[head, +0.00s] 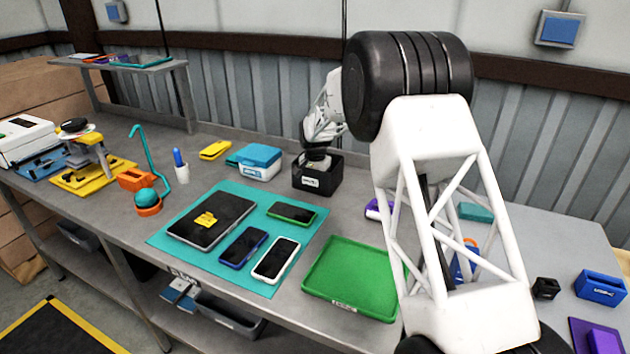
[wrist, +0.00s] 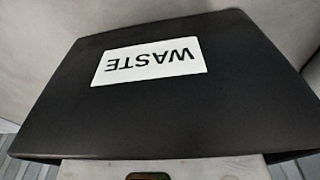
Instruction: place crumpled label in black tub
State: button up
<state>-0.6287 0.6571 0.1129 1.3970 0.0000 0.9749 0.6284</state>
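The black tub (head: 317,184) stands on the grey bench behind the teal mat. Its wall with a white WASTE label fills much of the wrist view (wrist: 230,105), upside down. My gripper (head: 317,162) is at the tub's opening in the head view, pointing down. Its fingertips are hidden by the tub and too small to read; the wrist view shows only a pale edge below the tub wall. A small crumpled yellow piece (head: 205,219), perhaps the label, lies on a dark tablet (head: 213,238) on the mat. I cannot tell if anything is held.
Phones (head: 276,259) lie on the teal mat (head: 178,251). A green tray (head: 352,277) is to its right. A blue-lidded box (head: 259,162) stands left of the tub. My arm hides part of the bench's right side.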

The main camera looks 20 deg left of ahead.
jog(key=shift+o, duration=1.2)
notch_tip(320, 180, up, 12)
jog(key=shift+r, duration=0.15)
dwell(0.6)
